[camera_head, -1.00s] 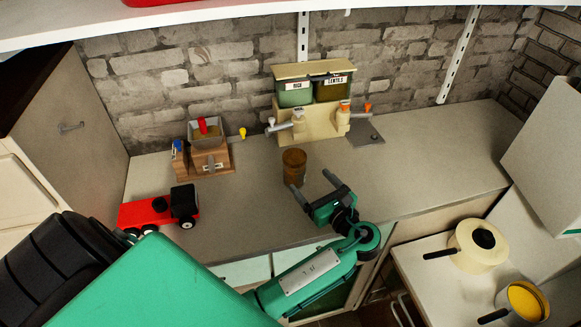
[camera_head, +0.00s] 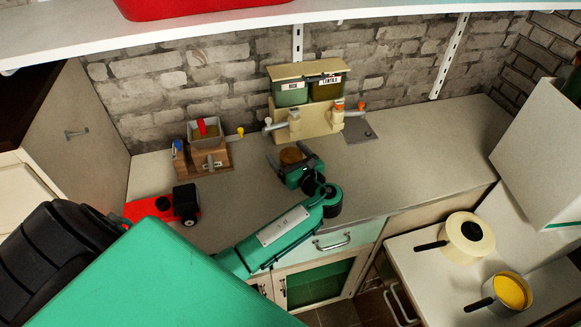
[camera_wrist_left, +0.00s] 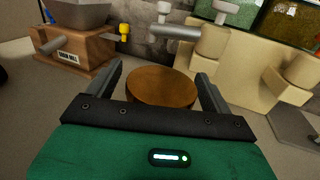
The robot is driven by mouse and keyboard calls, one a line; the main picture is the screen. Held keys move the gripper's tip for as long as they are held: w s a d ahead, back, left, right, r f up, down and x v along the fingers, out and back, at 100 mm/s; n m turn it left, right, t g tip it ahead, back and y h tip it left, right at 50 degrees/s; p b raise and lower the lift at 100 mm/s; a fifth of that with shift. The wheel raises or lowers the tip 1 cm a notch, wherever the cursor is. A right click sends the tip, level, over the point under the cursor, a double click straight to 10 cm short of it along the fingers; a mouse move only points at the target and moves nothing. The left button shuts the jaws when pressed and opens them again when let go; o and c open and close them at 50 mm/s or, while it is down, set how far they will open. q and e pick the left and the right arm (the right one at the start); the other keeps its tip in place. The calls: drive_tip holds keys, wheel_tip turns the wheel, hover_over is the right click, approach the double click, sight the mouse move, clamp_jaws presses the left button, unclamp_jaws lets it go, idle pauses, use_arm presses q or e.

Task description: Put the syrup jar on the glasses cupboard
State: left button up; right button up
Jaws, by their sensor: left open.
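The syrup jar is a brown cylinder (camera_head: 291,156) standing upright on the counter, in front of the rice and lentils dispenser. In the left wrist view its round brown top (camera_wrist_left: 161,86) shows between the two fingers. My left gripper (camera_head: 294,160) is open, with one finger on each side of the jar. The gripper's body hides the jar's lower part. I cannot tell whether the fingers touch it. My right gripper is not in view. I cannot tell which piece of furniture is the glasses cupboard.
The rice and lentils dispenser (camera_head: 307,120) stands behind the jar. A wooden grain mill (camera_head: 203,154) and a red toy truck (camera_head: 160,207) are to the left. Pots (camera_head: 468,238) stand on the lower right surface. A white shelf (camera_head: 220,37) crosses the top. The counter's right part is clear.

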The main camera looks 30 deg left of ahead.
use_arm(q)
drive_tip(key=shift+d, duration=0.15)
drive_tip(key=shift+c, duration=0.6)
drive_tip(key=c, duration=1.5)
clamp_jaws()
drive_tip(key=shift+r, duration=0.1)
